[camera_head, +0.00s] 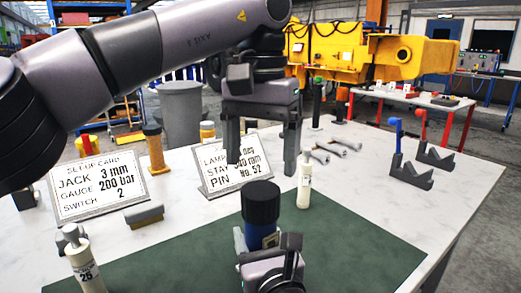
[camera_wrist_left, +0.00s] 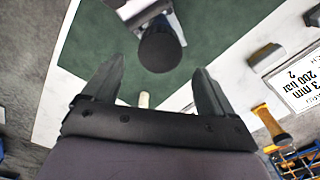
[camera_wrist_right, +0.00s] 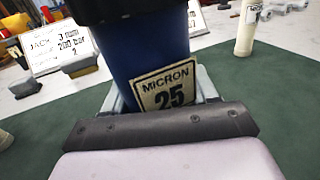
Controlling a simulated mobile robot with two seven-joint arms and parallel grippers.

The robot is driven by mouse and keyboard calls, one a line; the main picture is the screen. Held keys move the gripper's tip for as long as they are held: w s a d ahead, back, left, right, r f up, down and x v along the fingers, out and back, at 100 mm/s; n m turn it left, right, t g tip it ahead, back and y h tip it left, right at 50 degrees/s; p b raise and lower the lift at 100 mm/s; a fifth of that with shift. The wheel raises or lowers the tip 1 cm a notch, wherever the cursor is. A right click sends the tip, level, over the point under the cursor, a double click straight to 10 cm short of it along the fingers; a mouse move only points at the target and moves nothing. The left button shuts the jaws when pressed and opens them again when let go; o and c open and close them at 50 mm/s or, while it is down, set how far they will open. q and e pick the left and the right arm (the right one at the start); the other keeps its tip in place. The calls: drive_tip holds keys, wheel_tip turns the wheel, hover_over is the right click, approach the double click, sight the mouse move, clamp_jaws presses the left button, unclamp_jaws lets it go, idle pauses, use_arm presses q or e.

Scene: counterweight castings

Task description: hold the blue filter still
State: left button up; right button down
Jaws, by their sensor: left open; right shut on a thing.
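The blue filter (camera_head: 261,236) stands upright on the dark green mat (camera_head: 362,255), with a wide black cap (camera_head: 262,202) on top. In the right wrist view its blue body (camera_wrist_right: 150,62) carries a label reading MICRON 25. My right gripper (camera_wrist_right: 160,92) is shut on the lower body, one finger on each side. My left gripper (camera_head: 262,168) is open and empty, pointing down above and behind the cap in the head view. In the left wrist view the cap (camera_wrist_left: 160,50) shows beyond the open fingers, apart from them. The filter's base is hidden by my right gripper.
A white bottle (camera_head: 304,188) stands right of the filter; another, marked 25 (camera_head: 87,272), is at front left. Two lettered cards (camera_head: 98,187) (camera_head: 236,163) and a grey block (camera_head: 146,215) stand behind. Dark V-shaped stands (camera_head: 410,174) are at right. The mat's right part is clear.

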sight(261, 189)
use_arm(q)
drive_tip(key=shift+f+m, duration=0.1)
drive_tip(key=shift+m, duration=0.6)
use_arm(e)
drive_tip(key=shift+f, duration=0.1)
use_arm(q)
drive_tip(key=shift+f, duration=3.9)
drive_tip(key=c, duration=1)
drive_tip(key=n, duration=0.4)
drive_tip(key=shift+c, duration=0.3)
drive_tip(key=n, duration=0.4)
drive_tip(key=shift+n, duration=0.3)
drive_tip(key=n, duration=0.4)
drive_tip(key=shift+n, duration=0.3)
drive_tip(key=n, duration=0.4)
drive_tip(key=shift+r, duration=0.1)
drive_tip(key=n, duration=0.9)
drive_tip(key=shift+n, duration=0.3)
drive_tip(key=n, duration=0.4)
drive_tip(key=shift+n, duration=0.3)
drive_tip(key=n, duration=0.7)
drive_tip(key=shift+n, duration=0.4)
drive_tip(key=n, duration=0.4)
drive_tip(key=shift+n, duration=0.3)
drive_tip(key=n, duration=0.4)
drive_tip(key=shift+r+n, duration=0.1)
drive_tip(key=shift+n, duration=0.2)
drive_tip(key=n, duration=0.5)
drive_tip(key=shift+n, duration=0.3)
